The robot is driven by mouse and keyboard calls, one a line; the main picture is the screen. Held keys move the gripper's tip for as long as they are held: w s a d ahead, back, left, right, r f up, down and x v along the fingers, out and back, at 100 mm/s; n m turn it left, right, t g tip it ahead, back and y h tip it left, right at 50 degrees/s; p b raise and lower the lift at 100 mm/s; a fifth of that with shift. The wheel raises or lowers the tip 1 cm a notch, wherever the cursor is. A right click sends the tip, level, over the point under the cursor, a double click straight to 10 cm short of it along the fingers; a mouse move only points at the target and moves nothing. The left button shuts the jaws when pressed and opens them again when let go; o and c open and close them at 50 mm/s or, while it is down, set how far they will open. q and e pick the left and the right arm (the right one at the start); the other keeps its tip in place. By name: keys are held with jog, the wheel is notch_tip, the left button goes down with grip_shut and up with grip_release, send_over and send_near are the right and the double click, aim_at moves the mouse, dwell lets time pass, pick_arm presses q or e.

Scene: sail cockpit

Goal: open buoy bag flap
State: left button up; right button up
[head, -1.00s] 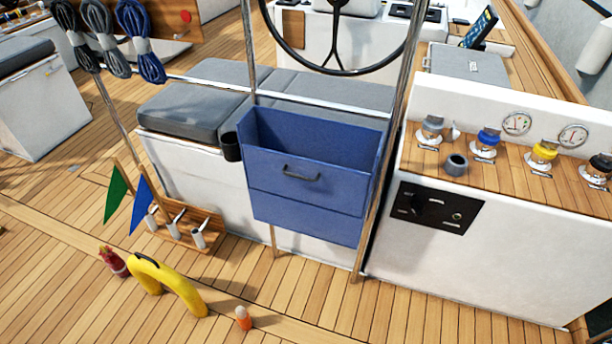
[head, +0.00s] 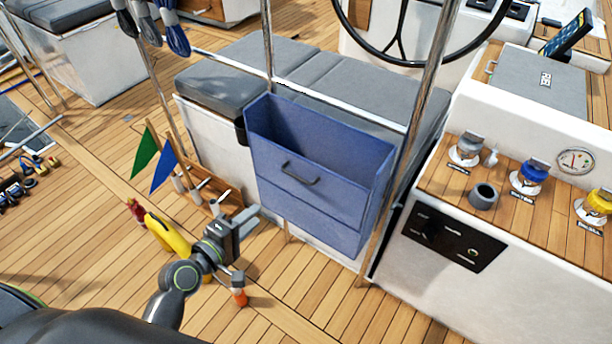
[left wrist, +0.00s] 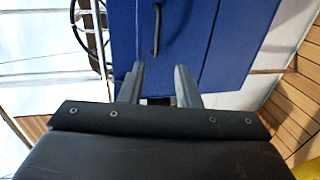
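The blue buoy bag (head: 350,145) hangs on the rails beside the grey-cushioned bench, its top open. Its front flap (head: 278,183) hangs down and carries a dark handle (head: 301,172). In the left wrist view the bag front (left wrist: 215,40) fills the upper middle, with the handle (left wrist: 157,30) upright just beyond my fingers. My left gripper (head: 248,222) is in front of the bag, low and to its left, apart from the handle. It is open and empty; the left wrist view shows a gap between its fingers (left wrist: 160,82). My right gripper is not in view.
Metal posts (head: 415,125) flank the bag. The console (head: 455,215) with winch-like knobs stands to the right. Green and blue flags (head: 162,171) in a wooden rack, a yellow horseshoe buoy (head: 166,233) and an orange item (head: 239,297) are near my left arm.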

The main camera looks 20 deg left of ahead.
pick_arm(q)
jog(key=p+x, duration=0.1)
jog(key=x, duration=1.6)
jog(key=shift+w+r, duration=0.15)
jog(key=shift+r, duration=0.2)
grip_shut()
